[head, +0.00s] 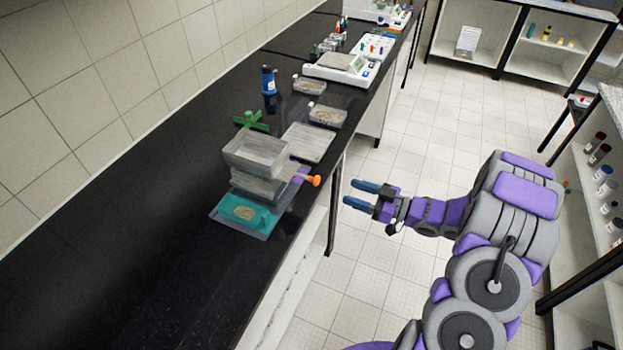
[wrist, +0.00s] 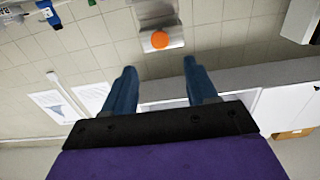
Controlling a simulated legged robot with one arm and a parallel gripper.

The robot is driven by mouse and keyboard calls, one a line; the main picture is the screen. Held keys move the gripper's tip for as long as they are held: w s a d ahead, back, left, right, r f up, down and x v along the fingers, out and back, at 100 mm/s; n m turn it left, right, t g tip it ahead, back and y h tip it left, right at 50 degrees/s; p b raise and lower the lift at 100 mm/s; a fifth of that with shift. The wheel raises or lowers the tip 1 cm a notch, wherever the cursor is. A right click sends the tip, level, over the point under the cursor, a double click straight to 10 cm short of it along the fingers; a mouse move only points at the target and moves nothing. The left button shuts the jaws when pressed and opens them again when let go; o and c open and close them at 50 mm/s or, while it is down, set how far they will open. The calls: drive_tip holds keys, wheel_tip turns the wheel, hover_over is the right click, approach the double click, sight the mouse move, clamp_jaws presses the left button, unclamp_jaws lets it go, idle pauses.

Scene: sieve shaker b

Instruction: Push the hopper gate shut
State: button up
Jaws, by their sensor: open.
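The grey hopper (head: 256,152) stands near the front edge of the black bench, above a grey box-like section and a teal tray with tan grains (head: 243,213). An orange knob (head: 314,181), with a purple part behind it, sticks out from the right side toward the bench edge; I take it to be the gate handle. My gripper (head: 362,194) is open and empty, off the bench to the right of the knob and apart from it. In the wrist view the knob (wrist: 159,40) shows ahead, between and beyond my two blue fingers (wrist: 158,72). How far the gate is open cannot be told.
A flat grey tray (head: 308,142), a green cross-shaped part (head: 251,121), a blue bottle (head: 269,80) and clear boxes with grains (head: 327,115) stand behind the hopper. A white balance (head: 341,68) is farther back. Shelving with bottles (head: 603,172) stands at the right. The near bench top is clear.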

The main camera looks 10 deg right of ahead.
sight(319, 181)
drive_tip(key=b+x, duration=0.2)
drive_tip(key=x, duration=1.1)
drive_tip(key=shift+w+a, duration=0.2)
drive_tip(key=shift+w, duration=0.05)
clamp_jaws()
drive_tip(key=shift+a, duration=0.1)
